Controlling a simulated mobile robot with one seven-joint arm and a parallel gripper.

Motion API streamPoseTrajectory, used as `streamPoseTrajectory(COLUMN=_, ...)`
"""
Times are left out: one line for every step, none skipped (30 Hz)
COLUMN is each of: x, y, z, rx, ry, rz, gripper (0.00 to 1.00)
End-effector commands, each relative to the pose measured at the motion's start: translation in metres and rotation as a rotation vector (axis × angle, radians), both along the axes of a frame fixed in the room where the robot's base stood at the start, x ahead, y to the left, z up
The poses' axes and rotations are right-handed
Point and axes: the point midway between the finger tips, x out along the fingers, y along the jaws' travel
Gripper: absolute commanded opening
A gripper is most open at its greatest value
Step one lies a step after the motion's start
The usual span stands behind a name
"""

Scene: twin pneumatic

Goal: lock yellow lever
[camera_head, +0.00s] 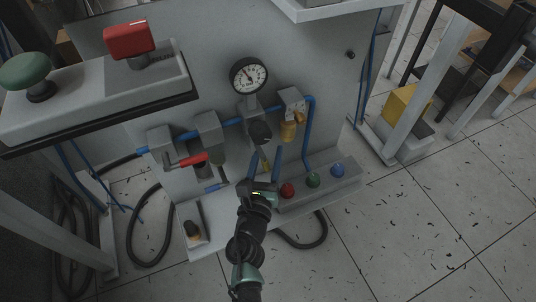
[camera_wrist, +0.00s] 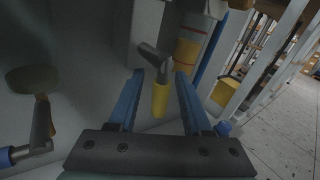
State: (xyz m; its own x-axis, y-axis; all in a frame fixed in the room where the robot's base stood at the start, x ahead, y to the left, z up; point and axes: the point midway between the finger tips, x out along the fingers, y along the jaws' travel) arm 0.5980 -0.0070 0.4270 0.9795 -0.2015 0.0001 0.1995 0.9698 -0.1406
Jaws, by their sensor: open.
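The yellow lever (camera_wrist: 160,98) shows in the wrist view as a grey metal arm with a yellow grip that hangs down. Its grip lies in the gap between the two blue fingers of my gripper (camera_wrist: 160,75). The fingers are apart, one on each side of the lever, with space visible between them and the grip. I cannot tell how far the fingers reach in depth. In the head view my gripper (camera_head: 263,183) is in front of the panel, below the gauge.
A red lever (camera_head: 188,160) is on the left valve. A pressure gauge (camera_head: 248,76) stands above the blue pipe. A button box (camera_head: 330,184) with red, green and blue buttons is right of my gripper. A console (camera_head: 80,95) with large green and red buttons is at upper left.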

Motion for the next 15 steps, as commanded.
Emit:
streamPoseTrajectory(x=0.0024, y=-0.0004, z=-0.0004, rx=0.0, ry=0.0, rz=0.0, gripper=0.49)
streamPoseTrajectory(x=0.0031, y=-0.0006, z=-0.0002, rx=0.0, ry=0.0, rz=0.0, gripper=0.49)
streamPoseTrajectory(x=0.0037, y=-0.0007, z=0.0001, rx=0.0, ry=0.0, rz=0.0, gripper=0.49)
streamPoseTrajectory(x=0.004, y=-0.0007, z=0.0002, rx=0.0, ry=0.0, rz=0.0, gripper=0.49)
streamPoseTrajectory(x=0.004, y=-0.0007, z=0.0002, rx=0.0, ry=0.0, rz=0.0, gripper=0.49)
streamPoseTrajectory(x=0.004, y=-0.0008, z=0.0003, rx=0.0, ry=0.0, rz=0.0, gripper=0.49)
streamPoseTrajectory(x=0.0039, y=-0.0008, z=0.0002, rx=0.0, ry=0.0, rz=0.0, gripper=0.49)
streamPoseTrajectory(x=0.0039, y=-0.0008, z=0.0002, rx=0.0, ry=0.0, rz=0.0, gripper=0.49)
streamPoseTrajectory(x=0.0038, y=-0.0008, z=0.0002, rx=0.0, ry=0.0, rz=0.0, gripper=0.49)
streamPoseTrajectory(x=0.0038, y=-0.0008, z=0.0002, rx=0.0, ry=0.0, rz=0.0, gripper=0.49)
streamPoseTrajectory(x=0.0037, y=-0.0007, z=0.0002, rx=0.0, ry=0.0, rz=0.0, gripper=0.44)
streamPoseTrajectory(x=0.0037, y=-0.0007, z=0.0002, rx=0.0, ry=0.0, rz=0.0, gripper=0.37)
streamPoseTrajectory(x=0.0037, y=-0.0008, z=0.0002, rx=0.0, ry=0.0, rz=0.0, gripper=0.31)
streamPoseTrajectory(x=0.0036, y=-0.0008, z=0.0002, rx=0.0, ry=0.0, rz=0.0, gripper=0.26)
streamPoseTrajectory(x=0.0036, y=-0.0008, z=0.0002, rx=0.0, ry=0.0, rz=0.0, gripper=0.19)
